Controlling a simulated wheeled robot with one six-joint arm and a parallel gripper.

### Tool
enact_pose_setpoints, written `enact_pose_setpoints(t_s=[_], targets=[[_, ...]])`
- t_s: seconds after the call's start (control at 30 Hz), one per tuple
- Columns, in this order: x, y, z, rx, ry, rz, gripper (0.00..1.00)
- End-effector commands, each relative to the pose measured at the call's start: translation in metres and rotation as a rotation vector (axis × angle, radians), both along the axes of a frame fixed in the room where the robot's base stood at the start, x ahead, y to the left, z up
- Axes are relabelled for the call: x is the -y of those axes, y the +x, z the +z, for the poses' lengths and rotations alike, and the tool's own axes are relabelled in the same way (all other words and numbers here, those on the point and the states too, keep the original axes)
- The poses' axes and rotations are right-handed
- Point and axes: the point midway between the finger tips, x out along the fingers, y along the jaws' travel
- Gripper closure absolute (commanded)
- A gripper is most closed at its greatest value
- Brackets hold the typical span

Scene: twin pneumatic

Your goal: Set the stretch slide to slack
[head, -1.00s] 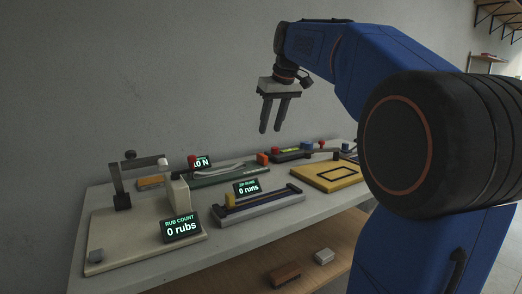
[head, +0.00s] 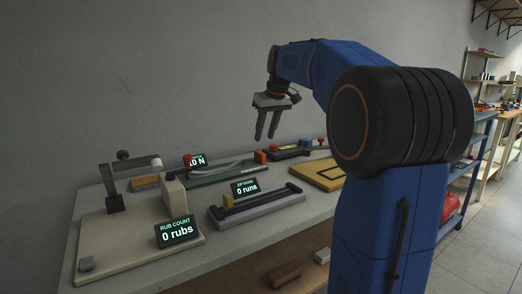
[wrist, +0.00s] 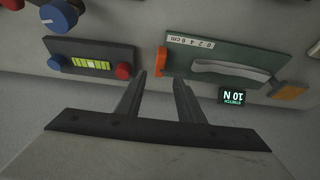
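The stretch rig is a green board (head: 228,174) at the back of the bench in the head view. A pale strip lies along it, with an orange block (head: 260,156) at its right end. In the wrist view the green board (wrist: 205,65) carries a white cm scale (wrist: 190,42), the pale strip (wrist: 230,70) and an orange piece (wrist: 161,61) at its left end. Its display (wrist: 232,96) reads 10 N. My gripper (head: 266,138) is open and empty above the bench. In the wrist view its fingertips (wrist: 160,80) appear near the orange end, apart from it.
In the head view, the rub rig's display (head: 177,231) shows 0 rubs, and the zip rig's display (head: 244,187) shows 0 runs. A yellow board (head: 315,174) lies to the right. A dark panel with a red button (wrist: 123,71) sits beside the green board.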

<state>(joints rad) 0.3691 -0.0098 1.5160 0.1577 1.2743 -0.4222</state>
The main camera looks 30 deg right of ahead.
Motion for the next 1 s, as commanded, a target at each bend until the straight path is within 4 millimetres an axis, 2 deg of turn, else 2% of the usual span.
enact_pose_setpoints(t_s=[0.2,0.4,0.6,0.87,0.9,1.0], targets=[[-0.001,0.014,-0.036,-0.003,0.001,0.0,0.66],[-0.001,0.024,-0.06,-0.001,0.0,0.0,0.66],[-0.001,0.029,-0.07,-0.001,0.0,0.0,0.66],[-0.001,0.029,-0.071,-0.001,0.0,0.0,0.66],[-0.001,0.029,-0.071,-0.001,0.0,0.0,0.68],[-0.001,0.029,-0.071,-0.001,0.0,0.0,0.92]])
